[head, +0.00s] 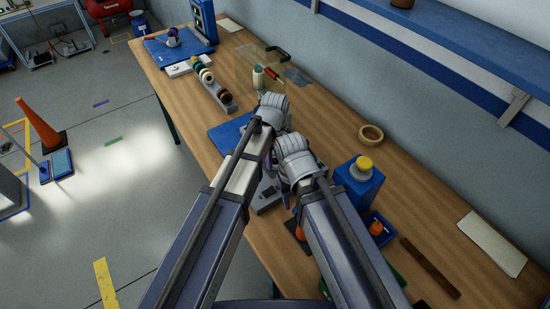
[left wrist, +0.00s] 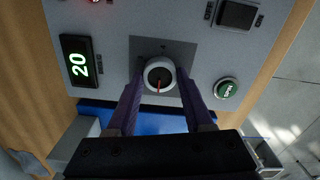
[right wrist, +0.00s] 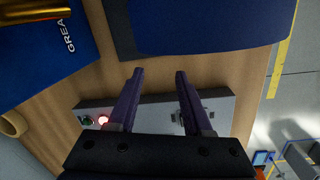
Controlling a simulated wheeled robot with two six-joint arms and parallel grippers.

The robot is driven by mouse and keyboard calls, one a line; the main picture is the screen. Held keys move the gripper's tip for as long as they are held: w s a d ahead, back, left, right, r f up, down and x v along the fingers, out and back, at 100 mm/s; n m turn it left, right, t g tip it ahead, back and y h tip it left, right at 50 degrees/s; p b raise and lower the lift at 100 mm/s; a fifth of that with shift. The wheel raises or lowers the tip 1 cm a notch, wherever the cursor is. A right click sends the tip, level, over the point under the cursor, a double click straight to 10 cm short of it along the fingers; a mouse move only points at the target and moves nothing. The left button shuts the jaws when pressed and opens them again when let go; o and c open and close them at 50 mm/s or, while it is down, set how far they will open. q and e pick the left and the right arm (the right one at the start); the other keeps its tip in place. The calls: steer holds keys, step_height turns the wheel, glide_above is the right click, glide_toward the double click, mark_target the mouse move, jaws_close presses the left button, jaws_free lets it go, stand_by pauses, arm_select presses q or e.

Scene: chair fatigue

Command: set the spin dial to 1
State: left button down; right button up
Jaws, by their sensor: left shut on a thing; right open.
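The spin dial (left wrist: 152,75) is a round white knob with a red pointer line, on a dark square plate of a grey panel (left wrist: 110,20). In the left wrist view the red line points down toward my wrist. My left gripper (left wrist: 160,85) is shut on the dial, a purple finger on each side of it. The display (left wrist: 80,62) beside it reads 20 in green. In the right wrist view my right gripper (right wrist: 160,74) is open and empty, near the grey panel (right wrist: 230,104). My arms hide most of the panel in the head view.
A green button (left wrist: 227,88) and a dark switch (left wrist: 237,14) are on the panel, and a red lamp (right wrist: 103,120) is lit. A blue can (head: 360,187), a tape roll (head: 371,133) and a rack of spools (head: 213,88) stand on the wooden bench (head: 335,122).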

mark_target(275, 161)
arm_select(q)
steer(key=shift+c, duration=1.5)
jaws_free()
step_height(275, 161, up, 8)
steer(key=p, duration=0.8)
arm_select(e)
step_height(275, 161, up, 8)
arm_select(q)
steer(key=shift+f, duration=0.1)
arm_select(e)
steer(key=shift+f, duration=0.15)
